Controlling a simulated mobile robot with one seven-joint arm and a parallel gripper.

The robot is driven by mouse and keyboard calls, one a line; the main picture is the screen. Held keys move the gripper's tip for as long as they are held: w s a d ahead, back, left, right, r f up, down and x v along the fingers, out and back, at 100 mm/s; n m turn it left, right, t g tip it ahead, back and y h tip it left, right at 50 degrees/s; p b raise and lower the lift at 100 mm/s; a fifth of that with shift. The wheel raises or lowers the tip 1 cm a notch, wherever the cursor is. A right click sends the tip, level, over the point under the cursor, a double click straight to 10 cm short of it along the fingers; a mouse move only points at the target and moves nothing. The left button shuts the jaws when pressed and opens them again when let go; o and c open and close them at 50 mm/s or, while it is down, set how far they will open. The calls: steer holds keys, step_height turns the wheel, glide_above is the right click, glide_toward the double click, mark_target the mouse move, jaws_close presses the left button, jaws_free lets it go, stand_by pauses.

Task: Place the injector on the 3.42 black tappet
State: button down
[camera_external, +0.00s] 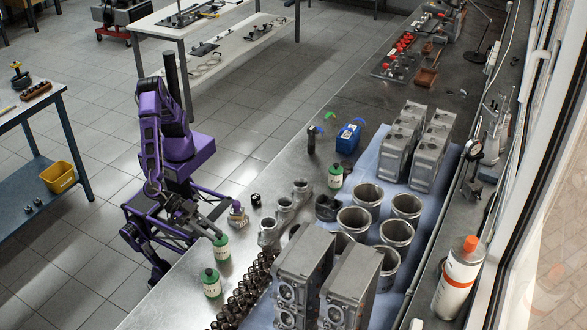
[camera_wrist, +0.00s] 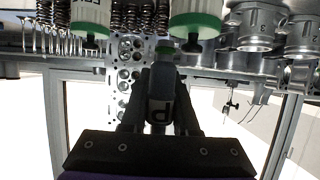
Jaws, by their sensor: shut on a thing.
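My gripper (camera_external: 217,234) is low over the near edge of the long grey bench. I cannot make out the injector for certain.
Another green bottle (camera_external: 211,284) stands close in front, beside a row of dark springs (camera_external: 243,292). Grey pipe parts (camera_external: 284,210), large cylinder sleeves (camera_external: 397,233) and engine blocks (camera_external: 302,265) fill the bench to the right.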

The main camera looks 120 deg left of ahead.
steer(key=w+a+r+n+g+y+p, duration=0.15)
steer(key=a+n+y, duration=0.35)
steer(key=a, duration=1.4)
steer(key=r+n+g+y+p, duration=0.1)
steer(key=n+g+y, duration=0.1)
steer(key=n+y, duration=0.2)
glide_above(256, 200)
steer(key=w+a, duration=0.1)
steer(key=a, duration=0.2)
steer(key=shift+a+f+b, duration=0.2)
steer(key=shift+f+b, duration=0.35)
steer(key=shift+f, duration=1.9)
steer(key=shift+a+f+b, duration=0.15)
steer(key=shift+f+b, duration=0.35)
steer(key=shift+f, duration=1.9)
steer(key=c, duration=0.7)
jaws_free()
steer(key=shift+f, duration=0.15)
